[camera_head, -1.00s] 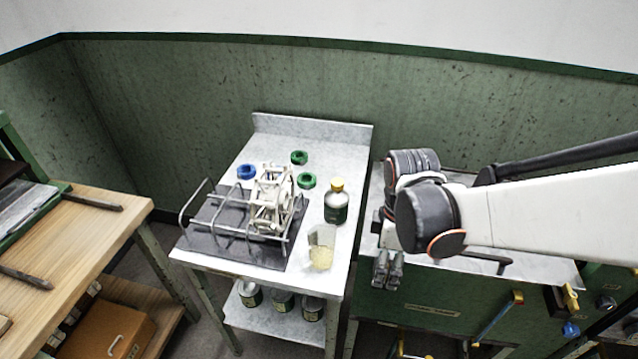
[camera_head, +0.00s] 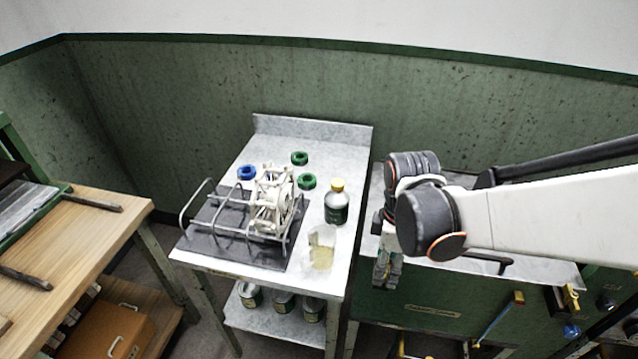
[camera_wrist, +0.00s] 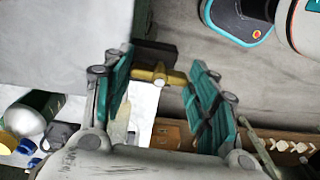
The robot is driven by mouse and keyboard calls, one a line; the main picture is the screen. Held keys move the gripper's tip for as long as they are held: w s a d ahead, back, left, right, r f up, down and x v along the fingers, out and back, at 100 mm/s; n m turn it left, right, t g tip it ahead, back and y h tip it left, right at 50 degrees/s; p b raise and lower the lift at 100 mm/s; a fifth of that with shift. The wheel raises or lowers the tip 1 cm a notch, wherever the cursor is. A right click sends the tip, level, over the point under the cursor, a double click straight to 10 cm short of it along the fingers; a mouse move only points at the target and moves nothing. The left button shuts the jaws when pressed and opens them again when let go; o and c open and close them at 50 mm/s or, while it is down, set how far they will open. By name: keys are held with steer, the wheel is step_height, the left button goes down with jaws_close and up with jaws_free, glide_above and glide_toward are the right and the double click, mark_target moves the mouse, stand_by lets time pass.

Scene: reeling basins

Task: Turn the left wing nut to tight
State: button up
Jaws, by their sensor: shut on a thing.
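The wing nut (camera_wrist: 158,75) is a small brass-yellow piece in the wrist view, on a dark mount in front of a grey surface. My gripper (camera_wrist: 160,88) has its two teal-padded fingers on either side of it, shut on its wings. In the head view my gripper (camera_head: 385,274) points down at the front face of the green bench. The wing nut is hidden there behind the fingers. I cannot tell how tight it is.
The green bench (camera_head: 430,310) carries another yellow fitting (camera_head: 570,298) and a blue knob (camera_head: 571,331) farther right. To the left, a metal table (camera_head: 255,125) holds a reel frame (camera_head: 270,205), a yellow-capped bottle (camera_head: 336,203) and a glass beaker (camera_head: 321,248).

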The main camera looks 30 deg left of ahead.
steer(key=m, duration=0.4)
steer(key=shift+s+a+r, duration=0.1)
steer(key=shift+s+a, duration=0.05)
steer(key=shift+a, duration=0.05)
steer(key=m, duration=0.4)
steer(key=shift+m, duration=0.4)
steer(key=m, duration=0.4)
steer(key=shift+m, duration=2.1)
steer(key=o, duration=1.1)
steer(key=shift+c, duration=0.2)
